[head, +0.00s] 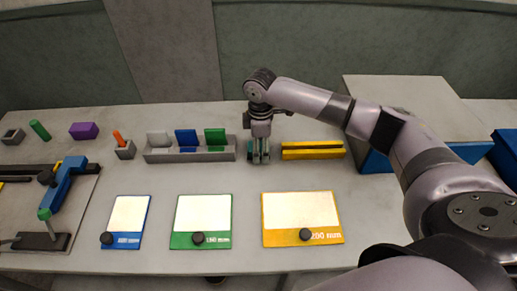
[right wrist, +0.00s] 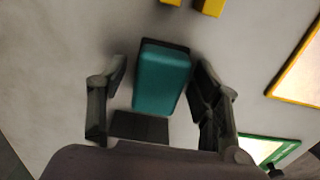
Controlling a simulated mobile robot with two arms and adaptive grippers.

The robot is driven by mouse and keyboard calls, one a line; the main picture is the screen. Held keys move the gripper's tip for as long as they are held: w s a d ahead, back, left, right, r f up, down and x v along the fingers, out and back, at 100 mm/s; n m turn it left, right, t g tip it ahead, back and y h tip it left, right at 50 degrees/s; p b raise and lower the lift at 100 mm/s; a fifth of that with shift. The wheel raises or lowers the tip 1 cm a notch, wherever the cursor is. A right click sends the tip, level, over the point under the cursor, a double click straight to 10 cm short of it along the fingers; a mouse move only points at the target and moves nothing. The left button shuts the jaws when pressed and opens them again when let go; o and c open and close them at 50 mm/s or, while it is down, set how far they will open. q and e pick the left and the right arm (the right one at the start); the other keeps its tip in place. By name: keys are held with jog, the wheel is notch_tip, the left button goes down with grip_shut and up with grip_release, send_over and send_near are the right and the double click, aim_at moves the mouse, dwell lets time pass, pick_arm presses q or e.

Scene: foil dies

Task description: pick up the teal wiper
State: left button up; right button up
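The teal wiper (right wrist: 162,80) is a rounded teal block with a dark edge, lying on the grey table in the right wrist view. My right gripper (right wrist: 160,72) is open, with one finger on each side of the wiper and visible gaps between. In the head view my right gripper (head: 259,158) points down at the table, between the grey rack and the yellow block, and mostly hides the wiper. A dark flat piece shows below the wiper in the right wrist view; I cannot tell what it belongs to. My left gripper is not in view.
A grey rack (head: 190,156) with white, blue and green plates stands left of the right gripper. A yellow grooved block (head: 313,150) lies close on its right. Blue, green and yellow framed sheets (head: 300,211) lie in front. A blue-handled tool (head: 64,183) stands at far left.

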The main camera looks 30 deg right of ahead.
jog(key=c, duration=1.1)
jog(key=shift+o, duration=0.2)
jog(key=shift+r, duration=0.1)
notch_tip(320, 180, up, 19)
jog(key=b, duration=0.1)
jog(key=shift+r, duration=0.35)
jog(key=shift+c, duration=1.1)
jog(key=shift+o, duration=0.2)
jog(key=shift+r, duration=0.1)
